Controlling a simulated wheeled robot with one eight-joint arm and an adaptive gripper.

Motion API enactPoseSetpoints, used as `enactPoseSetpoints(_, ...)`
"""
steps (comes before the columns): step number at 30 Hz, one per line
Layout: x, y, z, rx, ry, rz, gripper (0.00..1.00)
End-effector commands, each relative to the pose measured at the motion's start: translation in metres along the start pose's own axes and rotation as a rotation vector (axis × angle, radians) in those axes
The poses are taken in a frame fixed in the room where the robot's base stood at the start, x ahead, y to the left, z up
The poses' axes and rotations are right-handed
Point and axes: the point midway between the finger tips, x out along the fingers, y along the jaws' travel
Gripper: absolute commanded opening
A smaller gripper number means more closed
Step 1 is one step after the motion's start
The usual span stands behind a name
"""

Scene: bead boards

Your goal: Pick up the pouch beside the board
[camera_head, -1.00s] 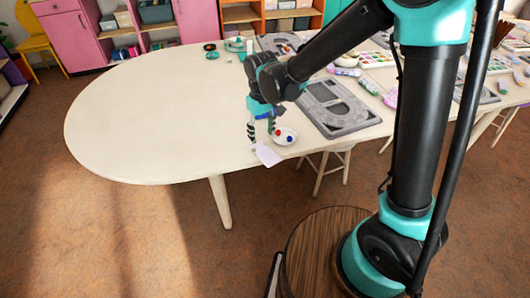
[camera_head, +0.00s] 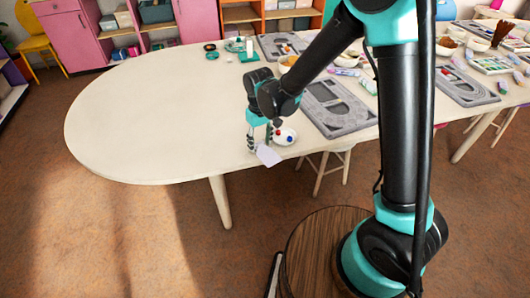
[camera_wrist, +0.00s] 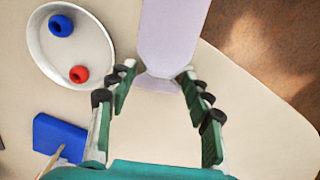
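The pouch (camera_head: 268,155) is a flat, pale lavender piece at the table's near edge, beside the grey bead board (camera_head: 337,106). My gripper (camera_head: 262,143) points down over the table at the pouch's left end. In the wrist view the pouch (camera_wrist: 172,35) runs up from between the fingertips, its narrowed end lying between them. My gripper (camera_wrist: 157,76) is open there, with a gap visible on the left and little or none on the right. I cannot tell whether the right finger touches the pouch.
A white dish (camera_wrist: 37,45) with a blue bead (camera_wrist: 61,26) and a red bead (camera_wrist: 79,74) stands close to the left finger in the wrist view. A blue flat object (camera_wrist: 58,138) lies below it. The left part of the table (camera_head: 150,115) is clear.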

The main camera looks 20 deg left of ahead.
Motion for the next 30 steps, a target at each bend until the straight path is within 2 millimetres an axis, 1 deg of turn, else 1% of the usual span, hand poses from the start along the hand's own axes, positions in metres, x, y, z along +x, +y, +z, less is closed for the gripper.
enactPoseSetpoints(1,0.0,0.0,0.0,0.0,0.0,0.0,0.41)
enactPoseSetpoints(2,0.0,0.0,0.0,0.0,0.0,0.0,0.39)
enactPoseSetpoints(11,-0.003,0.0,0.0,0.0,0.0,0.0,0.39)
enactPoseSetpoints(14,-0.009,0.0,0.0,0.0,0.0,0.0,0.39)
enactPoseSetpoints(17,-0.02,0.0,0.0,0.0,0.0,0.0,0.39)
enactPoseSetpoints(20,-0.039,0.0,0.0,0.0,0.0,0.0,0.39)
enactPoseSetpoints(27,-0.106,0.0,0.001,0.0,0.0,0.0,0.39)
enactPoseSetpoints(29,-0.122,0.0,0.001,0.0,0.0,0.0,0.39)
enactPoseSetpoints(30,-0.132,0.0,0.0,0.0,0.0,0.0,0.35)
